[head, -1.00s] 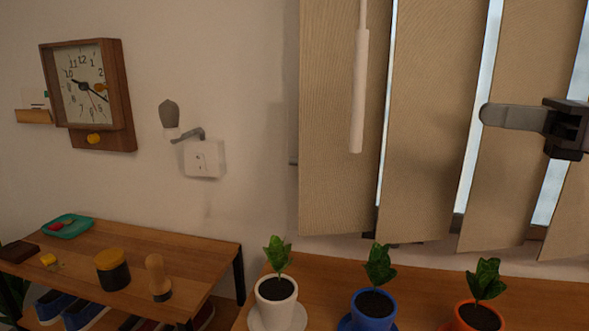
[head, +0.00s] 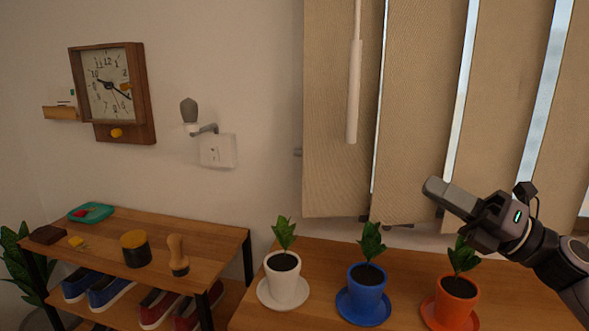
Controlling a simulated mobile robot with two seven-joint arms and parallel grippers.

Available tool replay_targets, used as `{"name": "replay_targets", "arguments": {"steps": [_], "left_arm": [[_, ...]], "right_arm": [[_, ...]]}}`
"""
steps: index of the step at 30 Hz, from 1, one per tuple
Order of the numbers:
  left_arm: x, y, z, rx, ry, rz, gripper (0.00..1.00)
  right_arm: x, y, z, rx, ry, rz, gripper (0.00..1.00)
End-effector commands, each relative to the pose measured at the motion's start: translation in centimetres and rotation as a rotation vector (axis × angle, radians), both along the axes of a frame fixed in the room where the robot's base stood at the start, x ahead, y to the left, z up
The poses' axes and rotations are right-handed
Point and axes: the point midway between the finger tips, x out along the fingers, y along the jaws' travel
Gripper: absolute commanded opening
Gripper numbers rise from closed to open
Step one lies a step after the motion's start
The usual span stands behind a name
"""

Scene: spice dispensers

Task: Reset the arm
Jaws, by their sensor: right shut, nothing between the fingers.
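My right gripper (head: 449,196) comes in from the right edge of the head view. It is shut and empty, its fingers pointing up and to the left. It is in front of the blind slats and above the plants, and its body partly overlaps the plant in the orange pot (head: 455,302). My left gripper is not in view.
A white pot (head: 283,283) and a blue pot (head: 365,296) stand with the orange one on a wooden surface. A vertical blind (head: 335,120) with a white wand (head: 354,95) hangs behind.

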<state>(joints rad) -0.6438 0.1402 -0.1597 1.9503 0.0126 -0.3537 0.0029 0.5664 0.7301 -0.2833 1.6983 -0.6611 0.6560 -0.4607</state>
Motion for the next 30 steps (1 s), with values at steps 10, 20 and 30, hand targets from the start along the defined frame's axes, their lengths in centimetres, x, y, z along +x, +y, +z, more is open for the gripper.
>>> {"name": "replay_targets", "arguments": {"steps": [10, 20, 30], "left_arm": [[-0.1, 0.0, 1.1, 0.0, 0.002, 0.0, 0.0], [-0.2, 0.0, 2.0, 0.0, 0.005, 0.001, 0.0], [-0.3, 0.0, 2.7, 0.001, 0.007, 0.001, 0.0]], "right_arm": [[-0.6, 0.6, -14.1, 0.597, 0.652, -0.086, 0.0], [-7.9, 0.2, -30.4, 1.146, 1.291, -0.32, 0.0], [-20.5, 1.5, -41.9, 1.586, 1.777, -0.624, 0.0]]}}
